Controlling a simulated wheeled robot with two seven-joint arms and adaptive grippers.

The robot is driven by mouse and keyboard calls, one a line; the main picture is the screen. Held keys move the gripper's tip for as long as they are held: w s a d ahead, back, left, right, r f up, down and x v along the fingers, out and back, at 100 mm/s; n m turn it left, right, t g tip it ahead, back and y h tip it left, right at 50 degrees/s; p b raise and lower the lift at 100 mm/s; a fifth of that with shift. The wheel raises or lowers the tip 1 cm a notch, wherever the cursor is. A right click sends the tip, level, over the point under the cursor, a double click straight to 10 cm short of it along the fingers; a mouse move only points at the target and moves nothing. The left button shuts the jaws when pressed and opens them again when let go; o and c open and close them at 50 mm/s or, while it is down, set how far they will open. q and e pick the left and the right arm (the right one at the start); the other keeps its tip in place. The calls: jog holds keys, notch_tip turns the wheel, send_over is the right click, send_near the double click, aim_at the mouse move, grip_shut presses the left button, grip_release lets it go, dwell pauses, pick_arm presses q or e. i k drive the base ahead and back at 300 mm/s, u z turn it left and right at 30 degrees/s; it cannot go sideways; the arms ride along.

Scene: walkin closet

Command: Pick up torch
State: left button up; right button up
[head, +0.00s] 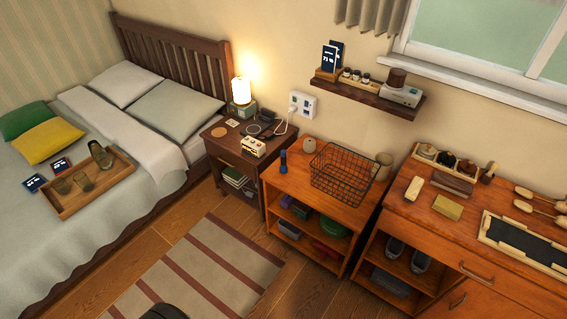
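A small dark blue upright object, which looks like the torch (283,162), stands on top of the low orange-brown shelf unit (300,194), near its left back part. It stands apart from the wire basket (330,188) on its right and close to a small round pale jar (309,145) behind it. Neither of my grippers is in the head view, so what they hold is hidden.
A nightstand (212,150) with a lit lamp (241,92) and a small radio-like box (252,147) stands left of the shelf unit. A dresser (400,203) with brushes and a tray stands right. A striped rug (205,265) lies on open floor in front.

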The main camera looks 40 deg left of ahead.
aim_at(282, 168)
jog(key=k, duration=0.55)
jog(key=u, duration=0.8)
jog(key=i, duration=1.75)
jog(key=z, duration=0.65)
